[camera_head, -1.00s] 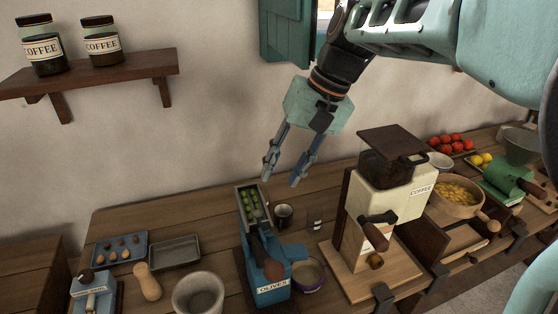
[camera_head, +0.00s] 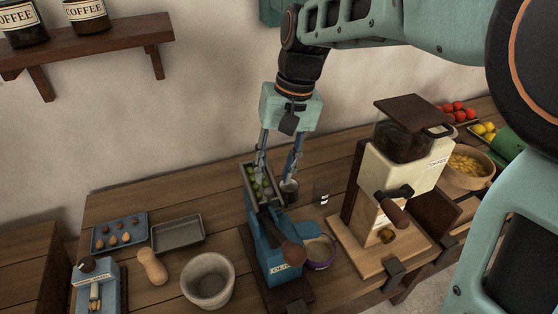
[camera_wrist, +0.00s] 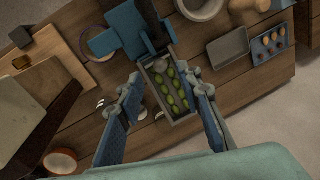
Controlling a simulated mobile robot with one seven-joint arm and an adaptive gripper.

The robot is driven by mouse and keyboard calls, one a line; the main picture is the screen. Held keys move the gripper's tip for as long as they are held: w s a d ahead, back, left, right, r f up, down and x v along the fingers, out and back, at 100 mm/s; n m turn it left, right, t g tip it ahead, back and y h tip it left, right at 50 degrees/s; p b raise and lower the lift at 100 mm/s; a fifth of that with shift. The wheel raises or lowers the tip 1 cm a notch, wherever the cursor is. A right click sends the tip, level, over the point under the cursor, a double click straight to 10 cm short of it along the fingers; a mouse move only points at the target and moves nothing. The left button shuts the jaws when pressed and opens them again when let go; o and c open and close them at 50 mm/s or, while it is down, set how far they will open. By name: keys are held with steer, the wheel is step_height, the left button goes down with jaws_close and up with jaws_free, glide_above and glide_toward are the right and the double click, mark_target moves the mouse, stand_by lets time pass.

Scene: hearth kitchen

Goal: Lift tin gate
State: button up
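The blue olive machine (camera_head: 270,255) stands on the counter, with an "OLIVES" label on its front. Its narrow grey tin trough (camera_wrist: 188,119) holds several green olives. I cannot clearly make out a separate gate; a greyish piece (camera_wrist: 157,66) crosses the trough's end beside the machine body in the wrist view. My gripper (camera_head: 275,173) points down over the trough, open and empty. In the wrist view the fingers stand apart on either side of the trough; whether they touch it I cannot tell.
A small dark cup (camera_head: 290,188) stands just right of the trough, close to a finger. The coffee grinder (camera_head: 410,165) is further right. A grey tray (camera_head: 178,235), a blue tray (camera_head: 118,236) and a stone mortar (camera_head: 208,283) are left. A purple-rimmed bowl (camera_head: 320,254) is beside the machine.

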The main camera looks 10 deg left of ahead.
mark_target(269, 189)
steer(key=f, duration=0.3)
steer(key=a+f, duration=0.1)
steer(key=f, duration=0.1)
steer(key=shift+s, duration=0.15)
jaws_close()
